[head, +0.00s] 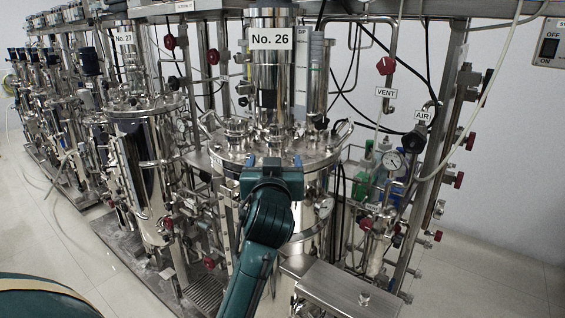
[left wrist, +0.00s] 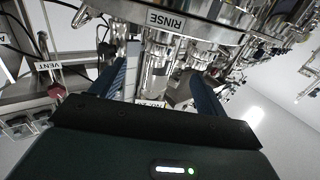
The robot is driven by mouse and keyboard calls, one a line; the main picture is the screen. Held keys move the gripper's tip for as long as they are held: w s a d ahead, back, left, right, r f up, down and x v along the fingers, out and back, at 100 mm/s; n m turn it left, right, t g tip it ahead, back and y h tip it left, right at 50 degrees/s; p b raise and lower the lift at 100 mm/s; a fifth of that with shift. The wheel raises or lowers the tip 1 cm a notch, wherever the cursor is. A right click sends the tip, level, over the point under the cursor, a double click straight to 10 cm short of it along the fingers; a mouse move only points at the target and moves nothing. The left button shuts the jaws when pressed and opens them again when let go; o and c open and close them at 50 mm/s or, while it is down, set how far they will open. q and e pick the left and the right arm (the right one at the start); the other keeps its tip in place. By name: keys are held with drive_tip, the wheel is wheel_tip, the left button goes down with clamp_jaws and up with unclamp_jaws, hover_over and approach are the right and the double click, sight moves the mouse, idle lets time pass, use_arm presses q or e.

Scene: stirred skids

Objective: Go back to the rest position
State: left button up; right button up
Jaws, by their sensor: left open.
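My left gripper (head: 272,163) is at the end of the teal arm that rises from the bottom middle of the head view. It is in front of the steel vessel lid below the No. 26 sign. In the left wrist view the two dark blue fingers of my left gripper (left wrist: 160,72) stand wide apart, with steel vessel fittings seen between them. I see nothing held. I cannot tell whether the fingers touch the vessel. My right gripper is not in view.
The No. 26 vessel (head: 315,182) stands right ahead, with clamps, a gauge and valves around it. The No. 27 vessel (head: 160,135) and more skids run back left. A steel box (head: 345,292) is at the lower right. Floor (head: 480,265) is free at right.

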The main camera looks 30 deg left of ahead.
use_arm(q)
drive_tip(key=s+d+f+m+g+h, duration=0.1)
drive_tip(key=s+d+f+m+h, duration=0.15)
drive_tip(key=f, duration=0.55)
drive_tip(key=s+d+f+m+h, duration=0.1)
drive_tip(key=d+f+m+h, duration=0.15)
drive_tip(key=f, duration=0.45)
drive_tip(key=s+d+f+m+g+h, duration=0.15)
drive_tip(key=d+f, duration=0.25)
drive_tip(key=f, duration=0.4)
drive_tip(key=s+d+f+m+g+h, duration=0.1)
drive_tip(key=s+d+f+h, duration=0.1)
drive_tip(key=s+f, duration=0.6)
drive_tip(key=s+d+f+m+g+h, duration=0.1)
drive_tip(key=s+d+f+g+h, duration=0.1)
drive_tip(key=s+d+f, duration=0.3)
drive_tip(key=s+f+h, duration=0.1)
drive_tip(key=s+f, duration=0.3)
drive_tip(key=s, duration=0.2)
drive_tip(key=shift+d+f, duration=0.3)
